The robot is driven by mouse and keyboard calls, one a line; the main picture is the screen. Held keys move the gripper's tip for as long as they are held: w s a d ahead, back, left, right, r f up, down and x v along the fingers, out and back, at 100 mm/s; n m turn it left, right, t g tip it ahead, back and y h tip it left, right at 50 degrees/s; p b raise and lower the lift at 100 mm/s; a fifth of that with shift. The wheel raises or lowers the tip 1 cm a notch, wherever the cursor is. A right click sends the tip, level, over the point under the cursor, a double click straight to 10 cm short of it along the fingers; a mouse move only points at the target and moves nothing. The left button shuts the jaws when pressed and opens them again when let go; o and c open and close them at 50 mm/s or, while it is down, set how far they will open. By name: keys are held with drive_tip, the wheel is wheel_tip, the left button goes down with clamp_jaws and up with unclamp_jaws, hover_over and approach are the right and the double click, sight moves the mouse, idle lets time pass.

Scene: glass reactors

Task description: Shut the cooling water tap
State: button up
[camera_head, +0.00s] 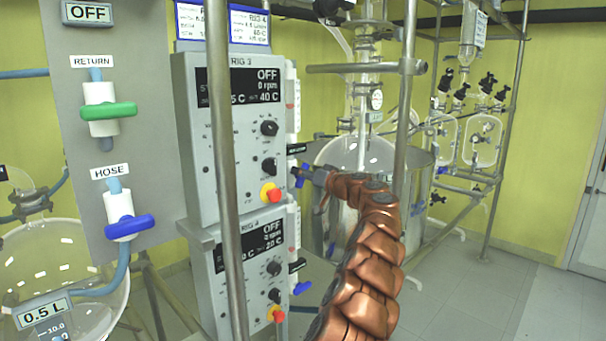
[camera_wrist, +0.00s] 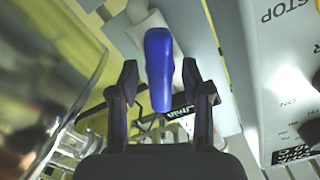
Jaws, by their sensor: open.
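A tap with a blue lever handle (camera_wrist: 159,60) shows in the wrist view, its handle lying lengthwise between the two fingers of my gripper (camera_wrist: 160,78). The fingers are open, one on each side, with a gap to the handle. A dark label with white letters lies partly hidden behind the fingers. In the head view my gripper (camera_head: 312,176) is at the right side of the RIG 3 control box (camera_head: 222,150), beside a small blue handle (camera_head: 298,181). The fingertips are too small there to tell contact.
A grey board (camera_head: 75,160) holds a green RETURN tap (camera_head: 108,111) and a blue HOSE tap (camera_head: 130,226). A metal vessel (camera_head: 340,240) and upright poles (camera_head: 409,90) stand close to my arm.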

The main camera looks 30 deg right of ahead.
clamp_jaws()
idle(0.5)
drive_tip(key=shift+m, duration=1.4)
drive_tip(key=m, duration=0.3)
drive_tip(key=shift+d+m, duration=0.1)
drive_tip(key=shift+m, duration=0.2)
drive_tip(key=m+p, duration=0.2)
drive_tip(key=m, duration=0.2)
drive_tip(key=shift+d+f+m, duration=0.1)
drive_tip(key=shift+m, duration=0.2)
drive_tip(key=shift+m+p, duration=0.3)
drive_tip(key=shift+m, duration=0.3)
drive_tip(key=shift+f, duration=0.15)
